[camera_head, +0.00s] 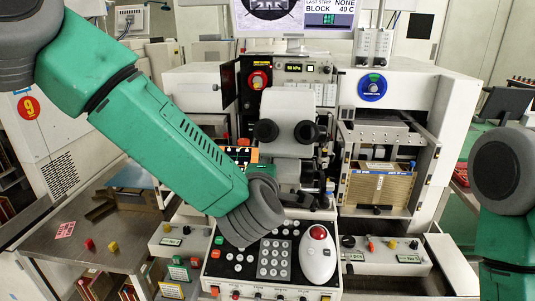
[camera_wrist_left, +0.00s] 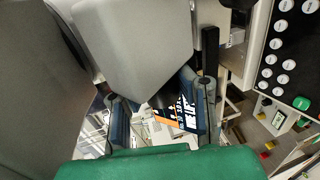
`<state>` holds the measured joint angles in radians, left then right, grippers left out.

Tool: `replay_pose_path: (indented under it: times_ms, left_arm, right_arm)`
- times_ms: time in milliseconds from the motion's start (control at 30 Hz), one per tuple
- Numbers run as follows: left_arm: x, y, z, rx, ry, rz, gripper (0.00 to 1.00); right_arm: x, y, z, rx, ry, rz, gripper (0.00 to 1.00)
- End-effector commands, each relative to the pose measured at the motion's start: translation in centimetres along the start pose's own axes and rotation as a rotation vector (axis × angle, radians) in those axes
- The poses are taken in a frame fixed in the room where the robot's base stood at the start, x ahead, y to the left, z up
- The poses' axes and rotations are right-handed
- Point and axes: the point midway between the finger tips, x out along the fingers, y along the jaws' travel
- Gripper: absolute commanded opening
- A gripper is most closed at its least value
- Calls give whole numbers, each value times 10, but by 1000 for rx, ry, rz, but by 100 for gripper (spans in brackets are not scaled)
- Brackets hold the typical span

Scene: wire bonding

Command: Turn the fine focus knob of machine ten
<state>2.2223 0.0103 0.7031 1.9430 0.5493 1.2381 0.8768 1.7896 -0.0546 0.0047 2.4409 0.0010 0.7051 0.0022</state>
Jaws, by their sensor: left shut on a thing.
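The bonding machine in the middle of the head view carries a grey microscope (camera_head: 290,115) with two black eyepieces. My left arm reaches across from the upper left, and its wrist hides the fingers and the left side of the microscope base there.
A keypad panel (camera_head: 233,256) with a white trackball unit (camera_head: 318,254) lies just below my left wrist. A slotted brown magazine (camera_head: 380,187) stands to the right. A neighbouring machine with a red "9" sign (camera_head: 29,107) is at the left.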

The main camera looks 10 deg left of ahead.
Motion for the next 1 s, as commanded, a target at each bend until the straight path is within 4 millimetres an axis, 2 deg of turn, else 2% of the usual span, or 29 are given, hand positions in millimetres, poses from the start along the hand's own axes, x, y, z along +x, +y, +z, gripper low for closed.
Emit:
replay_pose_path:
  times_ms: [33, 233, 767, 800, 867, 1000]
  left_arm:
    - [-2, -1, 0, 2, 0, -38, 0]
    - [-1, -3, 0, 2, 0, -108, 0]
    - [-1, -7, 0, 4, 0, -138, 0]
    - [-1, -7, 0, 4, 0, -138, 28]
    - [-1, -6, 0, 4, 0, -137, 48]
    - [0, -4, 0, 3, 1, -132, 48]
  right_arm:
    - [-10, 0, 0, 0, 0, 0, 40]
    - [-24, 0, -1, 0, 0, 0, 40]
    - [-27, 0, -1, 0, 0, 0, 40]
    - [-27, 0, -1, 0, 0, 0, 40]
    - [-27, 0, -1, 0, 0, 0, 40]
    - [-27, 0, -1, 0, 0, 0, 40]
